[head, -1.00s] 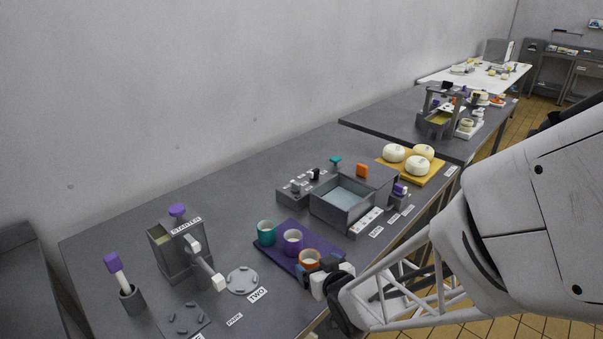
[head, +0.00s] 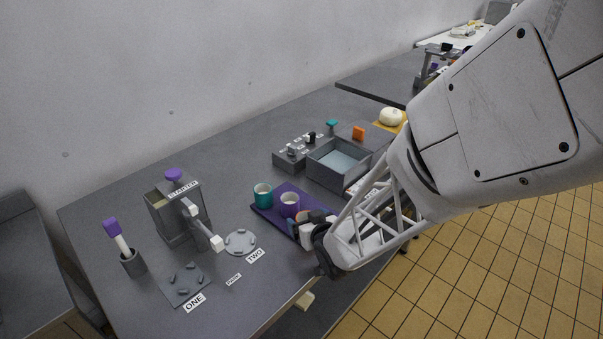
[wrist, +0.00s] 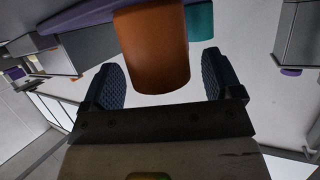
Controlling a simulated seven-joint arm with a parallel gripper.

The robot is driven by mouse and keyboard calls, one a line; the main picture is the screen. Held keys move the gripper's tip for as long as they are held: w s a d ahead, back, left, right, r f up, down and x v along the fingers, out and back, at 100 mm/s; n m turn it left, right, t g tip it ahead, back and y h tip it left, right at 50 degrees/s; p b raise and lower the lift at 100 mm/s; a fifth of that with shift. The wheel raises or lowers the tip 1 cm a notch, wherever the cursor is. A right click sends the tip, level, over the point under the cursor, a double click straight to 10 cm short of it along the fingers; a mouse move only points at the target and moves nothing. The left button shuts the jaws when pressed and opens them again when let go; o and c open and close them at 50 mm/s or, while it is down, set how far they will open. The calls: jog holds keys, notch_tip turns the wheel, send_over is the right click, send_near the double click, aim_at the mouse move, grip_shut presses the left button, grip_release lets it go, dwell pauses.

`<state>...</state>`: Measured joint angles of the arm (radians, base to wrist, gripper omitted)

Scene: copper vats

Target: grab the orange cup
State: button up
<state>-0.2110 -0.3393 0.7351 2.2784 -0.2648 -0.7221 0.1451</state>
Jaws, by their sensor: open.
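The orange cup (wrist: 153,45) fills the upper middle of the wrist view. My gripper (wrist: 160,75) is open, with one dark ribbed finger on each side of the cup and a gap visible at each side. In the head view my gripper (head: 310,222) is low at the front right edge of the purple tray (head: 266,212) and hides most or all of the orange cup. The teal cup (head: 263,194) and the purple cup (head: 289,204) stand on the tray to the left of it. Part of the teal cup also shows behind the orange cup in the wrist view (wrist: 199,20).
A grey open box (head: 330,172) stands behind the tray. A grey vat labelled STARTER (head: 175,220), a round disc (head: 240,242) and a holder with a purple-topped tool (head: 132,263) are to the left. The bench's front edge is close to my gripper.

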jog(key=shift+c, duration=0.3)
jog(key=c, duration=1)
jog(key=shift+r, duration=0.7)
notch_tip(320, 180, up, 2)
jog(key=shift+r, duration=0.1)
jog(key=s+d, duration=0.1)
jog(key=s, duration=0.4)
jog(key=s+d+r, duration=0.1)
jog(key=s, duration=0.4)
jog(key=s+d, duration=0.2)
jog(key=s, duration=0.3)
jog(key=shift+s+r, duration=0.2)
